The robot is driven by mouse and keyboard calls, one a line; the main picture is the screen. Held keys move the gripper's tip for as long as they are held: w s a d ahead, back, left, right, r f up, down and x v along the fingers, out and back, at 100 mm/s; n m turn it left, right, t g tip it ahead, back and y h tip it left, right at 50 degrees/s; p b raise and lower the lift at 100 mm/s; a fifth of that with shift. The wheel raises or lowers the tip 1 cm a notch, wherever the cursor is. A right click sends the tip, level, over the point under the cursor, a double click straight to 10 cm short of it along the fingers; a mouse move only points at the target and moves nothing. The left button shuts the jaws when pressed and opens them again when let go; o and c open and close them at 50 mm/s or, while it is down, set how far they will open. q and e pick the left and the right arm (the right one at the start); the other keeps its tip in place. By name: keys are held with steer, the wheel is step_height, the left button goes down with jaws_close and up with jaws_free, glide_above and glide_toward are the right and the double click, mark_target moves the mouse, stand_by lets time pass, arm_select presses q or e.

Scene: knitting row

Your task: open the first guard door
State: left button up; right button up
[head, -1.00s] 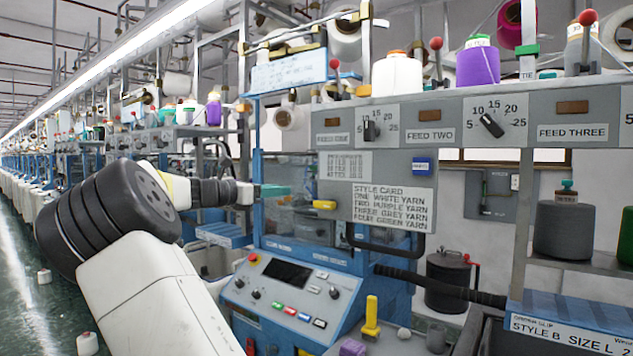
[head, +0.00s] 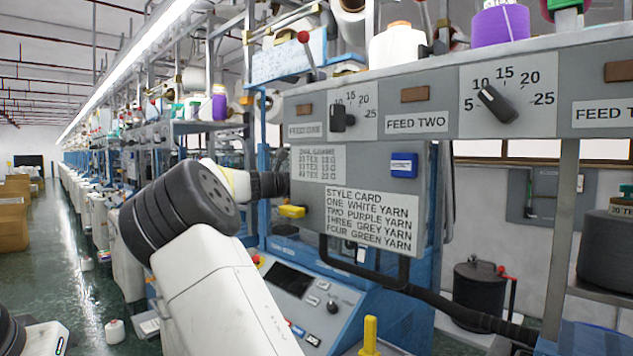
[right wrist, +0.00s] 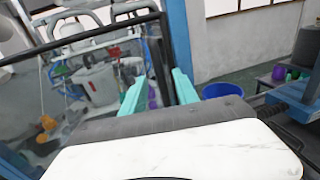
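A guard door (right wrist: 95,85) with a clear pane and a dark frame fills the left of the right wrist view. My right gripper (right wrist: 158,76) has its two teal fingers apart. The upright dark edge of the door frame (right wrist: 157,55) lies in line between them; I cannot tell whether they touch it. In the head view, my arm reaches to the knitting machine (head: 330,290), and its gripper is hidden behind the grey panel with the style card (head: 369,217). My left gripper is out of view.
A dark bent bar (head: 365,272) hangs below the style card panel, close to my arm. A blue bucket (right wrist: 222,90) stands on the floor beyond the door edge.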

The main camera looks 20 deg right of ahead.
steer(key=d, duration=0.4)
steer(key=shift+w, duration=0.4)
jaws_close()
stand_by(1.0)
